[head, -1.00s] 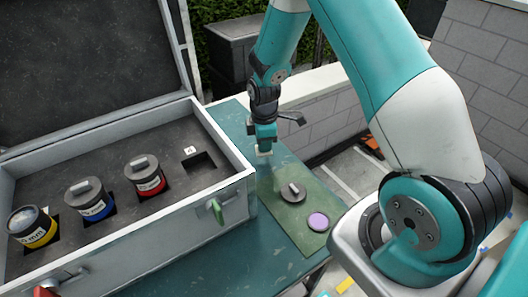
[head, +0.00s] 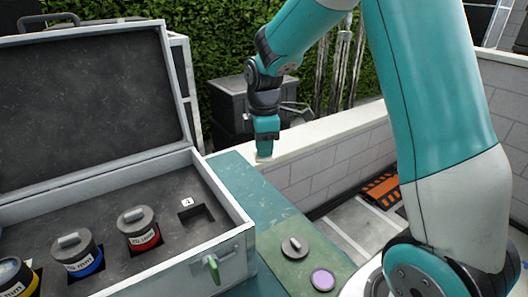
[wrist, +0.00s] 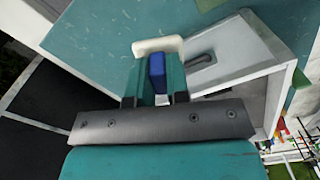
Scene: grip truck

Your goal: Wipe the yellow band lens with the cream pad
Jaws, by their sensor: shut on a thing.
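My gripper (head: 264,150) is shut on the cream pad (head: 264,158) and holds it above the teal table, right of the case. In the wrist view the pad (wrist: 157,46) lies across the fingertips, with a blue part (wrist: 157,72) between the fingers. The yellow band lens (head: 14,274) sits in the case's near left slot, cut off by the picture edge. It has no knobbed cap, and its pale glass top shows. The pad is well apart from the lens. The wrist view does not show the lens.
The open case (head: 225,245) also holds a blue band lens (head: 78,255) and a red band lens (head: 139,230), both capped, and an empty slot (head: 196,213). A loose dark cap (head: 294,247) and a purple disc (head: 323,280) lie on the green mat. The raised lid stands behind.

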